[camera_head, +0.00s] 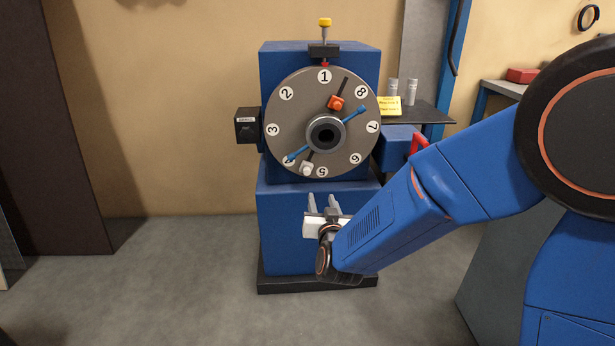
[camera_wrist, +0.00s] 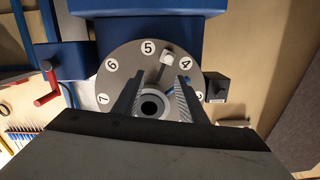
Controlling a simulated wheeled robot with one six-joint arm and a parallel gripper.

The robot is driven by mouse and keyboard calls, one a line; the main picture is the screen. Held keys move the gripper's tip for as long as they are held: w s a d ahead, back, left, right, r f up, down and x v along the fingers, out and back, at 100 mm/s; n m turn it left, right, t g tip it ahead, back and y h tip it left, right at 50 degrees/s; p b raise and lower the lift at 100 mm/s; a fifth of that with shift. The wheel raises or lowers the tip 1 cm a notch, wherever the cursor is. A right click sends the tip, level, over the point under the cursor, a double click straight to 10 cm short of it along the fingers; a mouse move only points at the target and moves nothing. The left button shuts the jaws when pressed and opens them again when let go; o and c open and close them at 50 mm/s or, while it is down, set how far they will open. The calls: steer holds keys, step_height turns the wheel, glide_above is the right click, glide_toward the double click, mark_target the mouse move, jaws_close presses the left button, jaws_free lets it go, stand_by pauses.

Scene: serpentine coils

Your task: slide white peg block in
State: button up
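A grey numbered dial (camera_head: 290,122) faces me on a blue machine. The white peg block (camera_head: 307,169) sits on the dial's lower part, between the 5 and the 4, at the outer end of a dark radial slot. It also shows in the wrist view (camera_wrist: 167,57), beyond my fingertips, where the dial appears upside down. An orange block (camera_head: 336,103) sits on another slot at the upper right. My gripper (camera_head: 324,199) is below the dial, its fingers pointing up, apart from the white block. In the wrist view (camera_wrist: 160,80) its fingers are spread with nothing between them.
A blue bar (camera_head: 297,154) crosses the dial behind the dark central hub (camera_head: 326,135). A black box (camera_head: 247,125) juts out at the left and a red handle (camera_head: 418,142) at the right. A yellow-topped plunger (camera_head: 325,29) stands on top. Floor at left is clear.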

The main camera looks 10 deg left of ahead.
mark_target(307, 172)
steer(key=shift+t, duration=0.6)
steer(key=a+x, duration=0.1)
steer(key=x, duration=0.4)
steer(key=f+x, duration=0.1)
steer(key=x, duration=0.5)
steer(key=a+x, duration=0.1)
steer(key=x, duration=0.5)
steer(key=shift+s+a+f, duration=0.2)
steer(key=shift+s+a, duration=0.05)
steer(key=shift+a, duration=0.05)
jaws_close()
steer(key=shift+r, duration=0.15)
